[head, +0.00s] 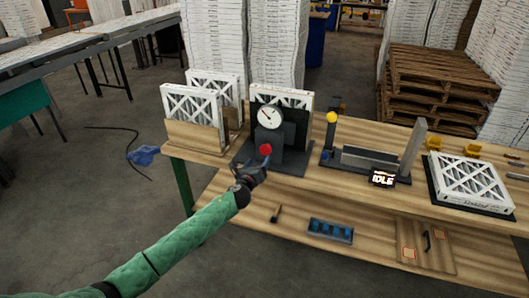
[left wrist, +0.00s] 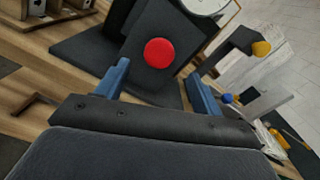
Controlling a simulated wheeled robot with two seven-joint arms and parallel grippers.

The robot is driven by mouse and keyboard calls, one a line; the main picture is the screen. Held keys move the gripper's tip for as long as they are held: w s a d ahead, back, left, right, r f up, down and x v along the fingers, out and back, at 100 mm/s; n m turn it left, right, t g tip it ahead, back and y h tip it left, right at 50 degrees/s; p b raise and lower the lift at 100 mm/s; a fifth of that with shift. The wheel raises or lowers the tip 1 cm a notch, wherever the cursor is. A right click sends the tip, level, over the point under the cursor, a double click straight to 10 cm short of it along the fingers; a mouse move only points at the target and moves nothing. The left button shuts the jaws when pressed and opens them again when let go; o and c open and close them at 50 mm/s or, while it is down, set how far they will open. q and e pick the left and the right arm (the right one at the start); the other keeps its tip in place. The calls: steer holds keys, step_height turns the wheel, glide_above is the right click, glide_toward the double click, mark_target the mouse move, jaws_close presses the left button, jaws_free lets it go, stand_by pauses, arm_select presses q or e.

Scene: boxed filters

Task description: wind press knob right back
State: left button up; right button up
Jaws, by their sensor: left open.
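The press is a dark grey stand (head: 270,138) on a dark base plate, with a round white dial gauge (head: 269,115) on top. Its red knob (head: 266,149) faces me, and it also shows in the left wrist view as a red disc (left wrist: 159,52). My left gripper (head: 254,173) is just below and in front of the knob. In the left wrist view its two blue fingers (left wrist: 160,88) are spread apart, with the knob beyond and between them, not touched. My right gripper is not in view.
Boxed filters stand in a wooden rack (head: 196,137) left of the press. A fixture with a yellow ball (head: 331,117) and an IDLE display (head: 382,178) stand to the right. A white filter (head: 470,182) lies farther right. A blue-celled tray (head: 330,231) sits lower.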

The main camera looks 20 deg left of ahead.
mark_target(265, 150)
arm_select(q)
steer(key=w+p, duration=0.2)
steer(key=w, duration=0.4)
steer(key=shift+w+r+p, duration=0.1)
steer(key=shift+w+p, duration=0.2)
steer(key=shift+p, duration=0.05)
steer(key=shift+w+d, duration=0.1)
steer(key=shift+w, duration=0.5)
steer(key=shift+c, duration=0.2)
steer(key=c, duration=0.9)
